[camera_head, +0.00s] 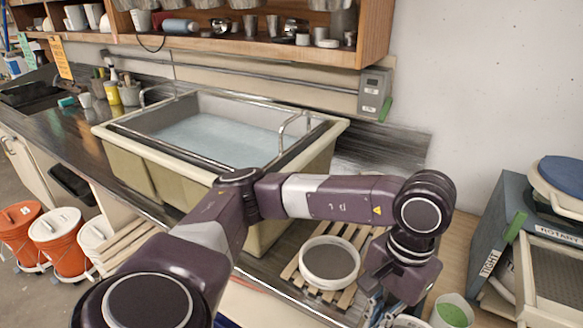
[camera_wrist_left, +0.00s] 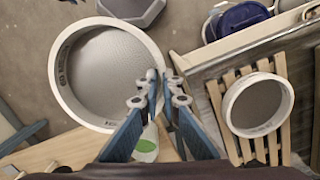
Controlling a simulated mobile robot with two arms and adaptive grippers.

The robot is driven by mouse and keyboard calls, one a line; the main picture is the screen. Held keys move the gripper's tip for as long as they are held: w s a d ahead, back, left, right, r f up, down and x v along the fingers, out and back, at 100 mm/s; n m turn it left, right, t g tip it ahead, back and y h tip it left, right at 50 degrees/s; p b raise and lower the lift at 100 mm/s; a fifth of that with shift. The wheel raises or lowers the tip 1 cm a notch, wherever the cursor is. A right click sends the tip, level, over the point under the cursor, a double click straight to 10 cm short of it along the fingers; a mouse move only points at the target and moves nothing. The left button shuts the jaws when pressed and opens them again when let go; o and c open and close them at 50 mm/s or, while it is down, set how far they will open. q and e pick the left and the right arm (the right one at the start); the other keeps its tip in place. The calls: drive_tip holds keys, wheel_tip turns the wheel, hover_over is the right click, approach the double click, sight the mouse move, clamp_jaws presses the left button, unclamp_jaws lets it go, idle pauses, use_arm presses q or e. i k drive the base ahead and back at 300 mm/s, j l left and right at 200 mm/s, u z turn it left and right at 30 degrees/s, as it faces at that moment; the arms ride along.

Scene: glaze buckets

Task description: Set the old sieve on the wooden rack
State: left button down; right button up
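My left gripper (camera_wrist_left: 159,88) has its fingertips together at the rim of a round white-rimmed sieve (camera_wrist_left: 105,65) with grey mesh. It holds this sieve over the floor past the counter edge, with dark writing on the rim. In the head view my left gripper (camera_head: 375,312) is at the bottom edge, and most of the held sieve is out of frame. The wooden slatted rack (camera_head: 350,231) is left of the gripper, and also shows in the wrist view (camera_wrist_left: 217,98). Another white-rimmed sieve (camera_head: 329,262) lies flat on it, also in the wrist view (camera_wrist_left: 259,104). My right gripper is not in view.
A container with green contents (camera_head: 452,312) stands close right of the gripper. A water-filled sink (camera_head: 215,140) is behind the rack. A blue-grey box (camera_head: 508,200) and a framed screen (camera_head: 555,275) are at right. Bare slats show around the rack's sieve.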

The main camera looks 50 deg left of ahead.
sight(352, 228)
drive_tip(key=i+l+u, duration=0.2)
drive_tip(key=u, duration=0.25)
drive_tip(key=i+l+u, duration=0.3)
drive_tip(key=u, duration=0.15)
drive_tip(key=i+l+u, duration=0.15)
drive_tip(key=l+u, duration=0.3)
drive_tip(key=j, duration=0.1)
